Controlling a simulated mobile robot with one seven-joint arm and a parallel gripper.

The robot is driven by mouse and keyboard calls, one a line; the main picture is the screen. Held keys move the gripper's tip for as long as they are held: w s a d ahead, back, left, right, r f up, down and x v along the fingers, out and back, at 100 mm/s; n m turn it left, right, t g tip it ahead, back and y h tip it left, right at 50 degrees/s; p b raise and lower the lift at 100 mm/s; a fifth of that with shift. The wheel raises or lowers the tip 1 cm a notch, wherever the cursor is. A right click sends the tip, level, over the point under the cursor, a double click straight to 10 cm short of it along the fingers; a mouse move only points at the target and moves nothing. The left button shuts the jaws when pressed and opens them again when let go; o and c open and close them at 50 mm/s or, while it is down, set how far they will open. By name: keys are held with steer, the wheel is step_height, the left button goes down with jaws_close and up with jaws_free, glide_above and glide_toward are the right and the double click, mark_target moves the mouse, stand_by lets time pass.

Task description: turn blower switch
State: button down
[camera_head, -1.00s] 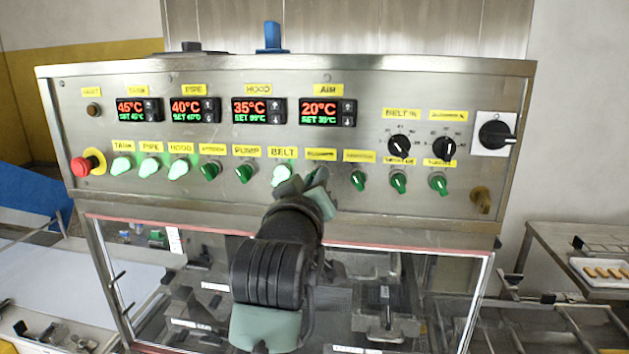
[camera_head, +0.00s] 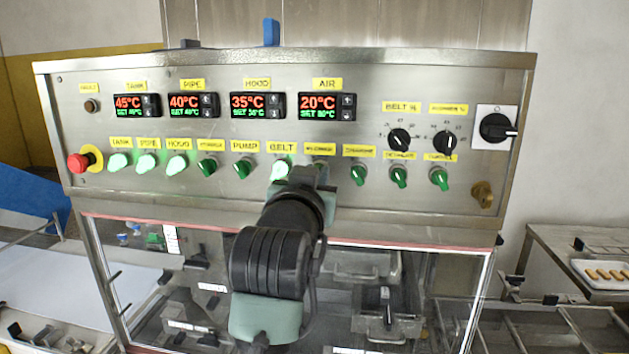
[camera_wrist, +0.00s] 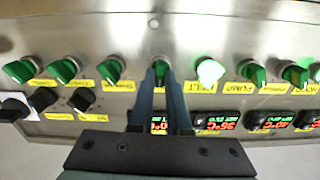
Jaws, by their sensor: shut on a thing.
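The blower switch (camera_wrist: 159,62) is a green rotary knob on the steel control panel (camera_head: 300,215), just right of the lit belt switch (camera_head: 280,169) in the head view. Its yellow label (camera_head: 320,147) is too blurred to read surely. In the wrist view, which looks upside down, the knob sits between the two blue-grey fingertips of my gripper (camera_wrist: 160,70). My gripper (camera_head: 312,176) is shut on this knob. In the head view my gripper hides most of the knob. The knob looks unlit in the wrist view.
The lit belt switch (camera_wrist: 209,72) and an unlit green knob (camera_wrist: 110,70) stand close on either side of my fingers. Temperature displays (camera_head: 327,107) lie above. A red emergency button (camera_head: 78,163) is at the far left. A glass-fronted enclosure is below the panel.

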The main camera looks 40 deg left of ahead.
steer(key=m+b, duration=0.1)
steer(key=m, duration=0.3)
steer(key=shift+d+m, duration=0.1)
steer(key=shift+m, duration=0.6)
steer(key=c, duration=0.9)
jaws_free()
steer(key=b+v, duration=0.5)
steer(key=v, duration=0.7)
steer(key=shift+s+d, duration=0.3)
